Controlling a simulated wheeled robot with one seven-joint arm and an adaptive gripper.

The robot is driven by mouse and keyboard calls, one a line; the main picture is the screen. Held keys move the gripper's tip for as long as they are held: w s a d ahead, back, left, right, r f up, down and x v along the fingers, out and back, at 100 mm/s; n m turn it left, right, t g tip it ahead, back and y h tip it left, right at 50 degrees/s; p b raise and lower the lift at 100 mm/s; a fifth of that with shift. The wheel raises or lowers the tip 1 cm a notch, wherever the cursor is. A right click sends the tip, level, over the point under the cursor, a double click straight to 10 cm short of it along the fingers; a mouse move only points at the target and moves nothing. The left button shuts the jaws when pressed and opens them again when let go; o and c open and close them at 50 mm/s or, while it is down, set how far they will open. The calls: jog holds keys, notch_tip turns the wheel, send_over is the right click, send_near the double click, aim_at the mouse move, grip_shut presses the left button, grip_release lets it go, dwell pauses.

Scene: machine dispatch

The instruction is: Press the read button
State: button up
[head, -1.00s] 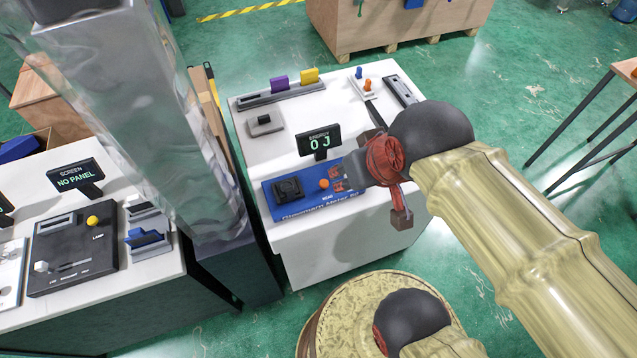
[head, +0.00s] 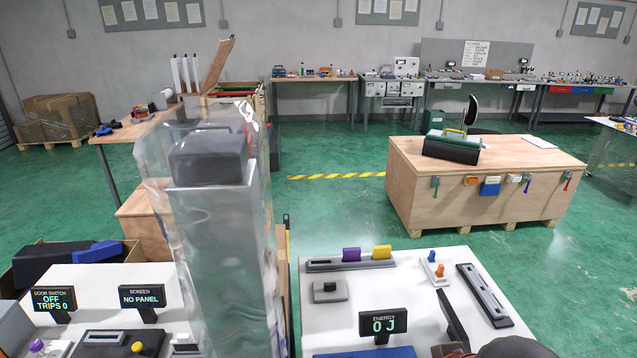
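The energy display (head: 383,324) stands on the white bench at the bottom centre and reads "0 J". Only the top edge of the blue meter panel (head: 372,353) shows below it, at the picture's bottom edge. The read button is out of view.
The white bench top (head: 415,271) holds a grey rail with purple and yellow tabs (head: 351,254), a small grey block (head: 329,290), a switch plate (head: 436,270) and a long dark slotted unit (head: 485,294). A wooden crate (head: 490,190) stands behind, with green floor between.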

grip_shut()
dwell(1.3)
